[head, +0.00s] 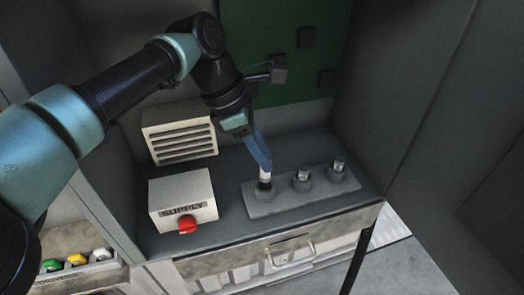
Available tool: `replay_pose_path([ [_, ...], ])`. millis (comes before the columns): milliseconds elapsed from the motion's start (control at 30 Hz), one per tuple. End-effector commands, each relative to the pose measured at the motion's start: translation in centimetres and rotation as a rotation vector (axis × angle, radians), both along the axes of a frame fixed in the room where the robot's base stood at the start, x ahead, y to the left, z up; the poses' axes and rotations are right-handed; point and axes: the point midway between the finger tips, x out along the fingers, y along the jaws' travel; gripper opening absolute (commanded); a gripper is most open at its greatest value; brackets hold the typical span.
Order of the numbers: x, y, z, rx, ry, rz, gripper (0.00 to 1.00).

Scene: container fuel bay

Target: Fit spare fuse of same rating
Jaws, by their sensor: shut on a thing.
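My gripper (262,167), with blue fingers, points down over the left end of a grey fuse block (262,208). It is shut on a small white fuse (265,175) with a dark lower end, which is upright at the left socket. I cannot tell whether the fuse is seated or just above the socket. Two more fuses stand in the block, one in the middle socket (303,175) and one in the right socket (339,165). No rating can be read on any of them.
A box marked SUPPLY (182,195) with a red knob (187,224) stands left of the block. A louvred unit (180,140) is behind it. A green panel (290,50) is at the back. A tray (85,270) with coloured pieces is lower left. A drawer handle (292,254) is below the shelf.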

Motion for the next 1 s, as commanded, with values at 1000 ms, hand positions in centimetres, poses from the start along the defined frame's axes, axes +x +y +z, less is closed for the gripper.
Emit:
replay_pose_path([
  [1000, 0.0, 0.0, -2.1, -0.001, 0.001, 0.000, 0.00],
])
